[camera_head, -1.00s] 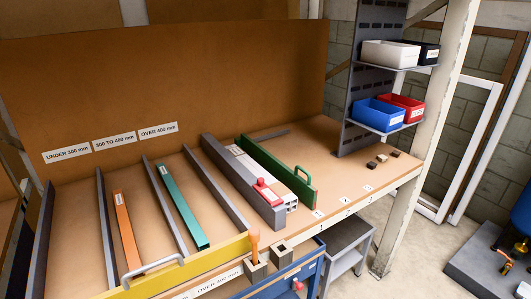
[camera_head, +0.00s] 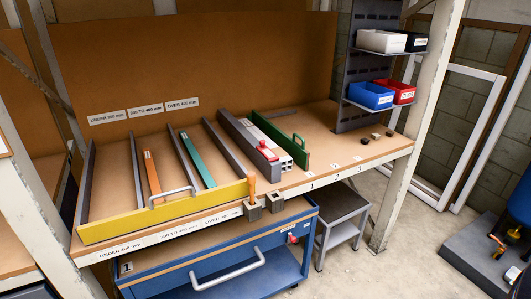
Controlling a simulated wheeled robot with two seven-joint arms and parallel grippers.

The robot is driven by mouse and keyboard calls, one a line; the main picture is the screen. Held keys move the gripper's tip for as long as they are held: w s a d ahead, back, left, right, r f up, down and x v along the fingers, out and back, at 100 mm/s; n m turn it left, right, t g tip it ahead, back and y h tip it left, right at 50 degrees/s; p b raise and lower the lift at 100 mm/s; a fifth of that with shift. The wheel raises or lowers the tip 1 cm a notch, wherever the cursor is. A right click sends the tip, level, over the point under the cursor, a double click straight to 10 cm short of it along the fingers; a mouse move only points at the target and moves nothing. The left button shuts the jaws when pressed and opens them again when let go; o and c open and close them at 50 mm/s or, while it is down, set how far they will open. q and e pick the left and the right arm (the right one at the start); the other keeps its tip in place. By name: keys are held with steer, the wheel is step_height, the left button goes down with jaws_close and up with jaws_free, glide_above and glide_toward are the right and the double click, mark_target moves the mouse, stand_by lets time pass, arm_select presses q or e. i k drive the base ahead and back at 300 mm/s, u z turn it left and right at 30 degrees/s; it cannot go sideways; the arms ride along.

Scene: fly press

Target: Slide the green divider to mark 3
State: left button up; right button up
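The green divider (camera_head: 275,136) stands upright on the bench top, running from back to front, with a green loop handle (camera_head: 299,142) near its front end. Its front end is close to mark 1 (camera_head: 310,176), the leftmost of the small white labels at the bench's front edge. Mark 2 (camera_head: 336,167) and mark 3 (camera_head: 357,158) lie farther right, with bare bench around them. The numerals are small. Neither of my grippers is in view.
Small dark blocks (camera_head: 376,136) lie on the bench right of mark 3. A shelf with blue (camera_head: 371,96), red and white bins rises behind them. Left are grey-walled lanes with an orange bar (camera_head: 151,172) and a teal bar (camera_head: 198,160). A blue cart (camera_head: 222,262) stands below.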

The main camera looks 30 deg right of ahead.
mark_target(300, 155)
steer(key=u, duration=0.5)
steer(key=k, duration=0.3)
steer(key=z, duration=1.3)
steer(key=i, duration=0.85)
steer(key=z, duration=0.05)
